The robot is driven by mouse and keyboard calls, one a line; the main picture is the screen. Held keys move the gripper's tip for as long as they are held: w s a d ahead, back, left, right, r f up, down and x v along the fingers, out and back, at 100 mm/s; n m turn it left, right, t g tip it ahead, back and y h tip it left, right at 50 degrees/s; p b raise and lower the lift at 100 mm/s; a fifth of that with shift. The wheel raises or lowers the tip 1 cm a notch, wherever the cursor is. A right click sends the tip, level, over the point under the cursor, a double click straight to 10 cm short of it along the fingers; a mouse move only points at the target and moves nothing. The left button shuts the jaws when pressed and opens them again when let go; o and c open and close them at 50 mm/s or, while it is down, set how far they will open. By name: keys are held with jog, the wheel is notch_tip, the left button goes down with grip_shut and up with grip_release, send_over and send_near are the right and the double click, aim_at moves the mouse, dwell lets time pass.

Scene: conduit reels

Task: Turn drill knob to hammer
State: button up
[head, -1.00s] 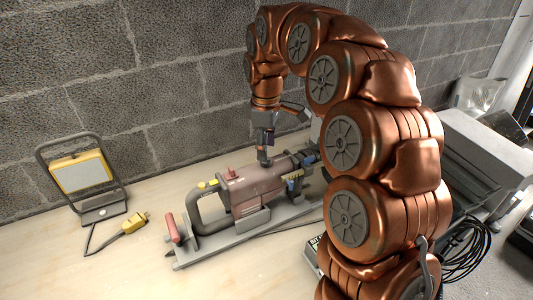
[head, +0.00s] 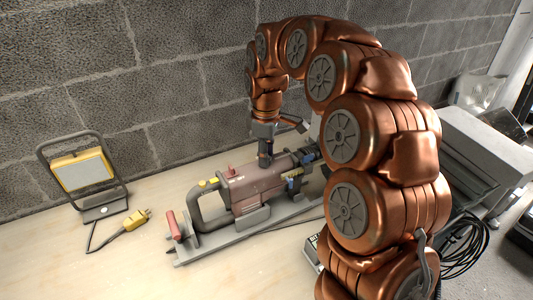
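The drill (head: 262,186), with a dull red-brown body and a grey rear handle, lies on its side along a grey stand on the table. A small red part (head: 231,173) and yellow parts show on its upper side near the handle. My gripper (head: 265,162) points down at the top of the drill body, to the right of the red part. Its tips look to be at or very near the drill's surface. The tips are small and dark here, so I cannot tell whether they are apart or hold anything. I cannot make out the mode knob clearly; the gripper may cover it.
A yellow work lamp (head: 83,171) stands at the left by the block wall. A yellow plug (head: 137,219) with a dark cable lies in front of it. The pale tabletop (head: 120,270) is clear at the front left. Grey cases (head: 488,150) stand at the right.

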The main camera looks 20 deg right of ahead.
grip_shut()
jog(key=shift+f+m+b, duration=0.1)
jog(key=shift+m+b, duration=0.2)
jog(key=shift+b, duration=0.1)
jog(key=shift+f+m+b, duration=0.1)
jog(key=shift+m+b, duration=0.85)
jog(key=shift+m, duration=0.05)
jog(key=m+b, duration=0.3)
jog(key=m, duration=0.1)
jog(key=m+b, duration=0.2)
jog(key=m, duration=0.4)
jog(key=m+b, duration=0.1)
jog(key=m, duration=0.4)
jog(key=shift+r, duration=0.2)
jog(key=shift+m, duration=0.3)
